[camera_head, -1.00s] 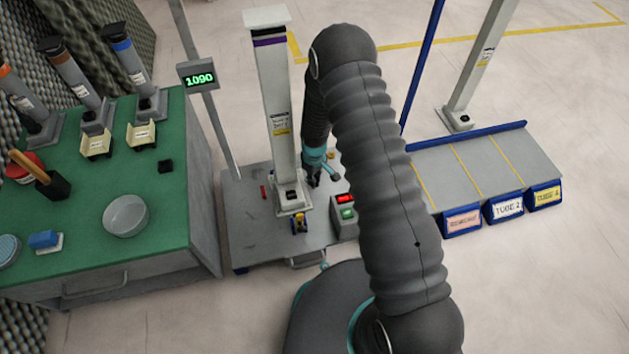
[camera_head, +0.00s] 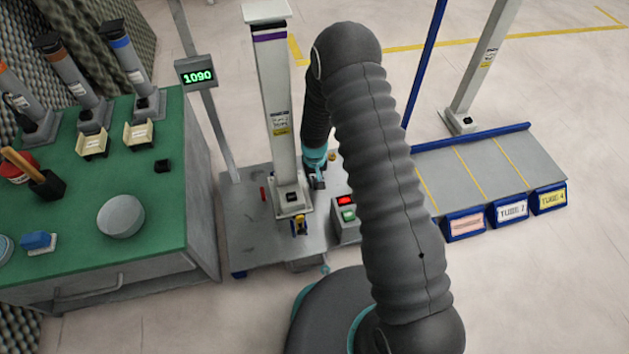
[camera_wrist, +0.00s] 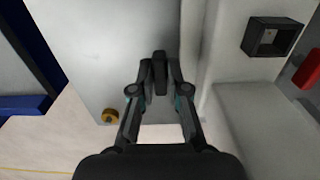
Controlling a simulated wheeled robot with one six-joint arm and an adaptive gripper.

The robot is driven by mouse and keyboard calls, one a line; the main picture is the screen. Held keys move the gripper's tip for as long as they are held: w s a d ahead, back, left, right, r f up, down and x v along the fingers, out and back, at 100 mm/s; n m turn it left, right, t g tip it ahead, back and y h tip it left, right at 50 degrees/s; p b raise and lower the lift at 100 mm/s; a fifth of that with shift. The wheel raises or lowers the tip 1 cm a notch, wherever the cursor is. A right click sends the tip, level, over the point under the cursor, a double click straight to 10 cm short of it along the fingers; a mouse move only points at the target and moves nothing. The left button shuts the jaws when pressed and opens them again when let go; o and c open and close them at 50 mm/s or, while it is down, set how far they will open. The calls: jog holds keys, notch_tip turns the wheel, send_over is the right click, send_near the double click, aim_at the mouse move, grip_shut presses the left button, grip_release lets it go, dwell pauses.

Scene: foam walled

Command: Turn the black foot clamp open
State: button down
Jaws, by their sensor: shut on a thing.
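The tall grey column (camera_head: 276,120) with a purple band stands upright on the grey platform. My gripper (camera_head: 317,184) is low over the platform, just right of the column's foot. In the wrist view my gripper (camera_wrist: 158,85) has its fingers drawn together on a dark upright piece, which seems to be the black foot clamp (camera_wrist: 160,68). The fingers hide its lower part, and how far it is turned cannot be told. A black square fitting (camera_wrist: 272,37) is on the pale foot to the right, apart from my fingers.
A control box (camera_head: 345,220) with red and green lights sits close to the right of the column. A brass knob (camera_wrist: 109,116) is left of my fingers. The green bench (camera_head: 170,200) stands left, and the sloped rack (camera_head: 480,170) right.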

aim_at(314, 182)
dwell(0.3)
jog(key=c, duration=1.2)
grip_release()
jog(key=shift+o, duration=0.2)
notch_tip(314, 182, up, 12)
jog(key=shift+s, duration=0.1)
